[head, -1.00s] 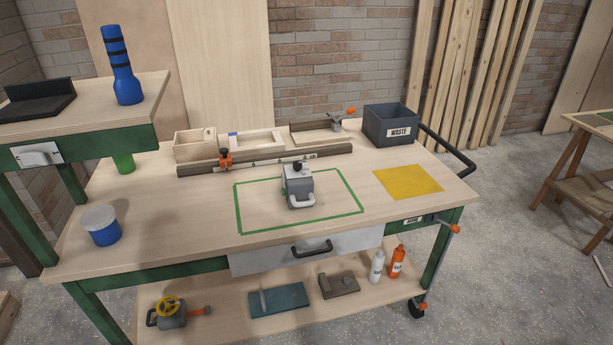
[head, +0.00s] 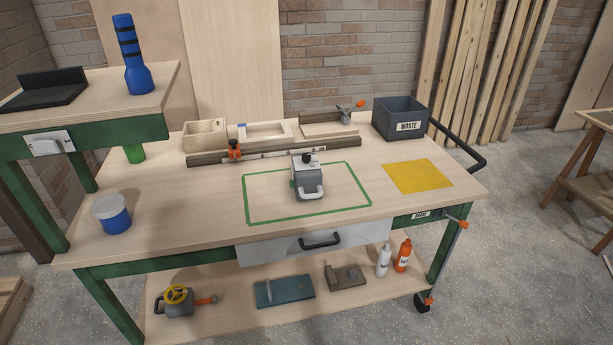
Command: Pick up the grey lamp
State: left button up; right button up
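A grey boxy device (head: 307,176) with a light handle at its front and a dark knob on top stands inside a green outlined rectangle (head: 356,207) on the workbench. It may be the grey lamp, but I cannot tell for sure. Another grey device (head: 180,303) with a yellow wheel and an orange-tipped part sits on the lower shelf at the left. Neither of my grippers is in view.
The workbench (head: 200,215) carries a fence rail (head: 290,152) with an orange clamp, a waste bin (head: 400,118), a yellow sheet (head: 417,176) and a blue tub (head: 112,214). A raised side bench (head: 150,112) with a blue flashlight-shaped object (head: 137,74) stands at the left.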

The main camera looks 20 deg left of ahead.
aim_at(308, 178)
jog(key=u, duration=0.3)
jog(key=i+l+u, duration=0.2)
jog(key=u, duration=0.2)
jog(key=i+l+u, duration=0.2)
jog(key=u, duration=0.25)
jog(key=i+l+u, duration=0.1)
jog(key=l+u, duration=0.7)
jog(key=i+j, duration=0.1)
